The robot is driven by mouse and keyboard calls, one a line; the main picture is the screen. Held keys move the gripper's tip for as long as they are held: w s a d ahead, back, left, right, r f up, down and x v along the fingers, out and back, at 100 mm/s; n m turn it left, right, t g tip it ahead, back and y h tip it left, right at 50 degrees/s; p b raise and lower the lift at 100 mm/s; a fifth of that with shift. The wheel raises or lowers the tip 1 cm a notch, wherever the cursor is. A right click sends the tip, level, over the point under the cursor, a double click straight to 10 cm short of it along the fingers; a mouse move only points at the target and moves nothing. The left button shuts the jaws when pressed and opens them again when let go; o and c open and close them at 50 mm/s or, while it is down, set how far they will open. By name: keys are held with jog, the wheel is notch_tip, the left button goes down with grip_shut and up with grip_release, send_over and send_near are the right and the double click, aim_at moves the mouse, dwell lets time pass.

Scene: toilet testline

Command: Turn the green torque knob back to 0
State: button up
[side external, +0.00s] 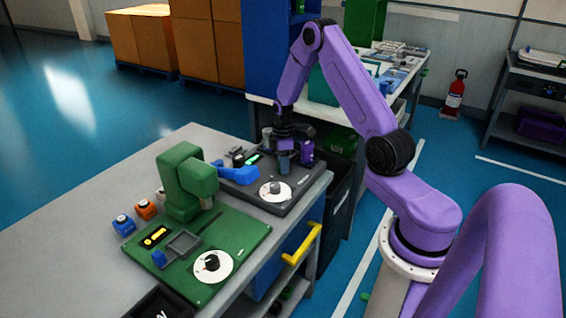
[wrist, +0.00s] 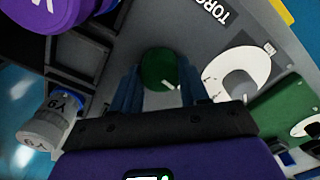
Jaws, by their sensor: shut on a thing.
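The green torque knob (wrist: 160,68) is round with a short white mark and shows in the wrist view between my two fingers, below the edge of a "TORQ..." label. My gripper (wrist: 160,88) is shut on it, with one finger on each side. In the side external view my gripper (side external: 285,165) points down at the dark test station (side external: 245,192), and the green knob is hidden there behind my fingers. I cannot read the knob's setting.
A white dial with a grey knob (wrist: 237,74) sits right beside my gripper. A green station (side external: 225,255) with another white dial (side external: 212,266) stands nearer the camera. A blue lever (side external: 238,174) lies close to my gripper. Two-tone cylinders (wrist: 45,128) are at left in the wrist view.

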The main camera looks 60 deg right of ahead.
jog(key=shift+n, duration=0.3)
dwell(0.4)
jog(key=o, duration=1.1)
jog(key=shift+c, duration=0.2)
jog(key=shift+r, duration=0.1)
notch_tip(320, 180, up, 17)
jog(key=shift+r, duration=0.15)
jog(key=shift+a, duration=0.1)
